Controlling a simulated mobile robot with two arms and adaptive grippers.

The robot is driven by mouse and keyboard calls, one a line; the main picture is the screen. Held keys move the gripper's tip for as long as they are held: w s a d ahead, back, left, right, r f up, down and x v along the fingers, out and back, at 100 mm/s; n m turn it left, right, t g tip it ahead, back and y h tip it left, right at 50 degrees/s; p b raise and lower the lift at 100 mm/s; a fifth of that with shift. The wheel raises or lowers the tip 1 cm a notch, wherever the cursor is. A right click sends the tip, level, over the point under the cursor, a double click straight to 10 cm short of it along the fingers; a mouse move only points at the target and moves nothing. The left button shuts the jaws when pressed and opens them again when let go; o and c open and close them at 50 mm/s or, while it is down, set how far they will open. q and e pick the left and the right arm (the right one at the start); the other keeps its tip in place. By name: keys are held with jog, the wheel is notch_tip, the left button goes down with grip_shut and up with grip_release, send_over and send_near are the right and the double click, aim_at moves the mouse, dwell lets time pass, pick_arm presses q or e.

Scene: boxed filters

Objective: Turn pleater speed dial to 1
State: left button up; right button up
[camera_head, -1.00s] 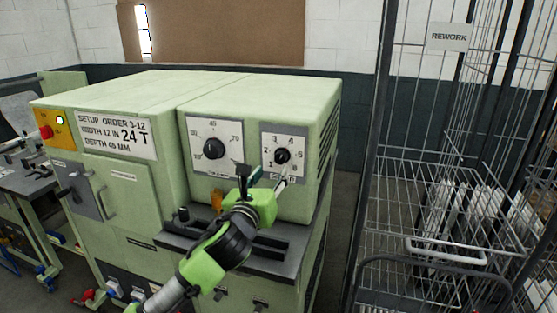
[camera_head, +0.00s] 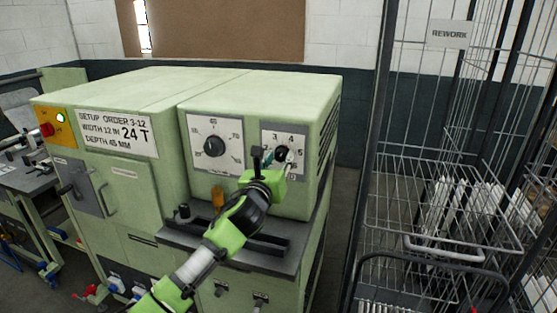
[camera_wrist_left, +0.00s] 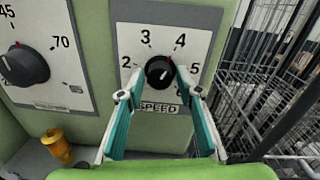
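The speed dial is a black round knob (camera_head: 282,153) on a white plate at the right of the green machine's front. In the left wrist view the knob (camera_wrist_left: 159,72) sits above the word SPEED, with 2, 3, 4 and 5 readable around it. My left gripper (camera_head: 274,161) is in front of the plate. In the wrist view its two teal fingers (camera_wrist_left: 154,86) are spread, tips just below and beside the knob; contact cannot be told. My right gripper is not in view.
A larger black dial (camera_head: 214,146) is on the plate to the left. A dark ledge (camera_head: 180,236) with an orange item (camera_head: 218,197) lies below. A wire cage (camera_head: 440,190) marked REWORK stands at the right.

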pick_arm(q)
jog(key=c, duration=0.6)
